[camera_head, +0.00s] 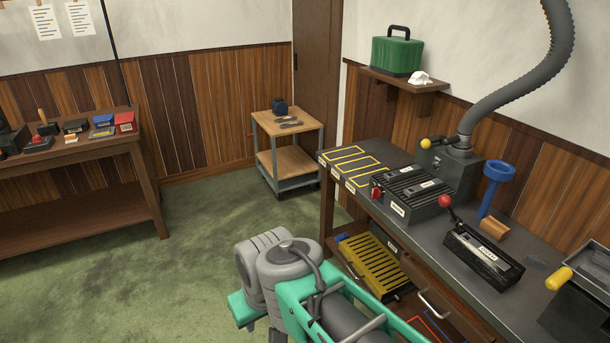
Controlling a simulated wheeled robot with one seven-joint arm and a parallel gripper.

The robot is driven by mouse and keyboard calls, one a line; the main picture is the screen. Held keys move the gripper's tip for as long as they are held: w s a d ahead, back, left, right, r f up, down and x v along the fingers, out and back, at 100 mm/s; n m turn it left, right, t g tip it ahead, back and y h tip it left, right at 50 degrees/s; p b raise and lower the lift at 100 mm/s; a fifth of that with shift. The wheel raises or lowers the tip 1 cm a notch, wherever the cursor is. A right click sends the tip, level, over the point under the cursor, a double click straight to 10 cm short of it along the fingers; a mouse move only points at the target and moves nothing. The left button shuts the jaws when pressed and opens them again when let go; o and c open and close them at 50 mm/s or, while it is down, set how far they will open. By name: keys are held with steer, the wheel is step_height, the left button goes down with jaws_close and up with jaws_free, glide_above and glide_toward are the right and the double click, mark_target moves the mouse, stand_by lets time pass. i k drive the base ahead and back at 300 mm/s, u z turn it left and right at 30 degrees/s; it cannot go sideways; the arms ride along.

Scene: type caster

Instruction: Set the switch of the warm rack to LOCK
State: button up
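On the dark workbench at the right, a black ribbed unit (412,190) has small white labels and a red knob (376,193) on its near left side. It may be the warm rack, but its labels are too small to read. A dark box with a red-balled lever (445,201) stands to its right. Behind the ribbed unit, a grey housing (450,165) carries a yellow-balled lever (427,144) and a thick hose. I cannot read any LOCK mark. My grey and green arm shows at the bottom middle; its fingertips are not in view.
Yellow-outlined slots (350,160) mark the bench's left end. A blue funnel-like stand (496,180), a wooden block (494,229) and a yellow-handled machine (585,305) stand farther right. A yellow slatted tray (372,262) sits below. Green floor (195,260) is open at left.

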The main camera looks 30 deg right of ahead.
mark_target(376, 193)
steer(key=z, duration=0.05)
steer(key=i, duration=1.9)
steer(key=z, duration=0.45)
